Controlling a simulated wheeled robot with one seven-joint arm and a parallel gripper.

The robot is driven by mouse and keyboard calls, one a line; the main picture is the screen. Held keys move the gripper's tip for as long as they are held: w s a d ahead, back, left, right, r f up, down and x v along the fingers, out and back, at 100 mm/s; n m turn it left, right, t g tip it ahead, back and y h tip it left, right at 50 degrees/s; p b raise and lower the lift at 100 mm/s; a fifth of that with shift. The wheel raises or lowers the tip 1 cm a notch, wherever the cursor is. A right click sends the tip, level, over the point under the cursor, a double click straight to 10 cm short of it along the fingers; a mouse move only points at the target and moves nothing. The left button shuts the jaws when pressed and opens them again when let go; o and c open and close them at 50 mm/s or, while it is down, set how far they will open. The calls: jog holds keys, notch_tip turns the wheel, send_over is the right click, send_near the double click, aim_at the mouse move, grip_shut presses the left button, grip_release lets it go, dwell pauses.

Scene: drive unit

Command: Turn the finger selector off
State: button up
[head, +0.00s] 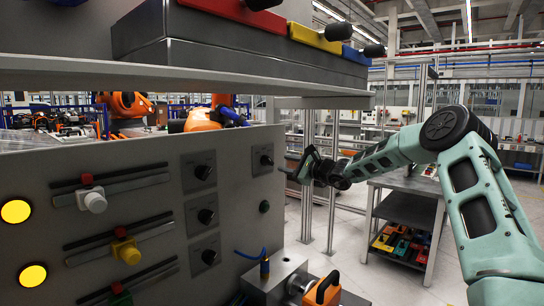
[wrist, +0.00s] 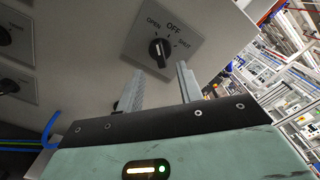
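The finger selector (wrist: 160,50) is a black rotary knob on a grey plate marked OPEN, OFF and SHUT. Its white mark seems to point towards OPEN rather than OFF. In the head view the selector (head: 266,160) sits at the upper right edge of the grey panel. My gripper (wrist: 159,68) is open and empty, with its two fingers apart. The knob appears between and beyond the fingertips, and I see no contact. In the head view my gripper (head: 291,170) is just right of the panel edge, close to the selector.
Several similar knobs (head: 206,216) are left of the selector on the grey panel (head: 140,165). Sliders with coloured handles (head: 126,252) are further left. A grey shelf (head: 190,80) overhangs the panel. A metal fixture with an orange part (head: 322,289) stands below. A workbench (head: 410,186) is behind my arm.

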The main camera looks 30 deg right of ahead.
aim_at(271, 161)
jog(key=p+x, duration=0.2)
jog(key=x, duration=0.4)
jog(key=shift+r+p, duration=0.15)
jog(key=shift+p, duration=0.2)
jog(key=shift+w+a, duration=0.25)
jog(key=shift+w, duration=0.4)
jog(key=shift+f, duration=0.2)
grip_shut()
